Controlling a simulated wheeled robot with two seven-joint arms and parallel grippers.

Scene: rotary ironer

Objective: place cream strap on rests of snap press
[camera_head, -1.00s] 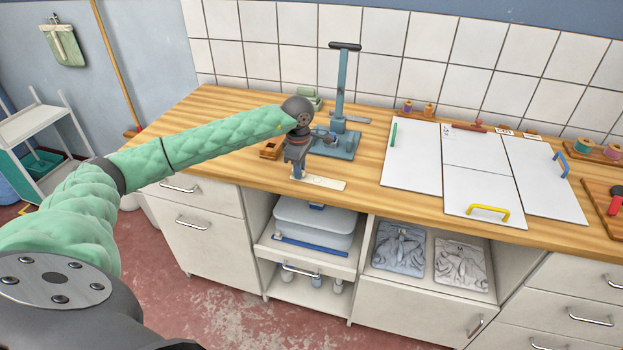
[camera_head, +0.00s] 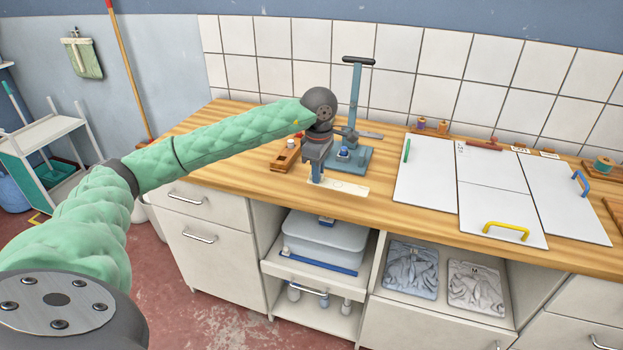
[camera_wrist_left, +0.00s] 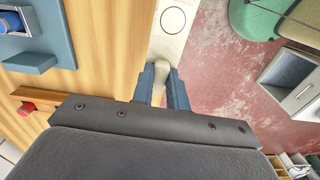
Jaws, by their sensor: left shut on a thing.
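The cream strap (camera_head: 345,186) is a flat light strip with a round stud mark. My left gripper (camera_head: 316,172) is shut on its left end and holds it near the counter's front edge, in front of the press. In the left wrist view the strap (camera_wrist_left: 171,28) points away from the blue fingers (camera_wrist_left: 163,82), with floor showing on its right. The snap press (camera_head: 354,100) is blue-teal with a tall lever and a flat base; my wrist hides part of it. Part of the press (camera_wrist_left: 57,22) shows at the upper left of the wrist view. The rests are not clearly visible. My right gripper is not in view.
White boards (camera_head: 505,212) with coloured handles lie on the right of the counter (camera_head: 225,140). Below are a grey tub (camera_head: 325,240) and folded garments (camera_head: 410,270). Bare counter lies left of the block.

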